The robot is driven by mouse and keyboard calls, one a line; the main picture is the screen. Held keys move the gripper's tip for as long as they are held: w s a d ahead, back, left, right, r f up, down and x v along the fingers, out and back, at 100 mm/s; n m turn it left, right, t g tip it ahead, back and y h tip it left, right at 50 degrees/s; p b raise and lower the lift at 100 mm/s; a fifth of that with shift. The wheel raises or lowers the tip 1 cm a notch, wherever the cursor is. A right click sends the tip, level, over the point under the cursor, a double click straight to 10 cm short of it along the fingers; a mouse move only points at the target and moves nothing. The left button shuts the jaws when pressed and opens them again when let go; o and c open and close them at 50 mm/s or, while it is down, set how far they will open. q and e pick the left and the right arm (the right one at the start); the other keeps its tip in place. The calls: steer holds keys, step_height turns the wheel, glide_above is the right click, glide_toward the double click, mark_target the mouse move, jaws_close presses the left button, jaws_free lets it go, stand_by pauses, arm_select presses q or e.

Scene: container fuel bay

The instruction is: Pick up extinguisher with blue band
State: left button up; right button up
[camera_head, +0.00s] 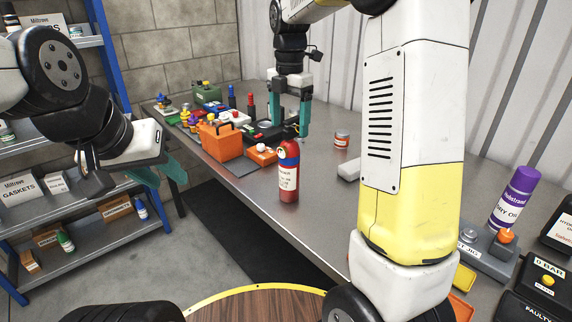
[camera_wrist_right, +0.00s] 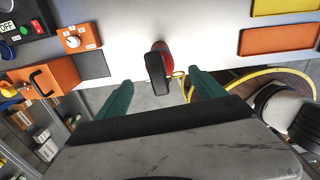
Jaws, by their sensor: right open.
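The extinguisher (camera_head: 289,172) is a red cylinder with a blue band near its top and a white label. It stands upright at the front edge of the metal bench. My right gripper (camera_head: 292,112) is open and points down, above and behind it in the head view. In the right wrist view the extinguisher's red body (camera_wrist_right: 166,50) lies between the lines of the two open fingers (camera_wrist_right: 160,80), with a black part in front of it. No contact shows. My left gripper (camera_head: 155,176) hangs off the bench at left; its jaw gap is unclear.
A purple spray can (camera_head: 514,198) is further right. Blue-framed shelves (camera_head: 112,85) stand at left.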

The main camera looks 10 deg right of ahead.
mark_target(289, 145)
step_height(289, 145, down, 7)
steer(key=shift+f, duration=0.15)
stand_by(0.4)
jaws_close()
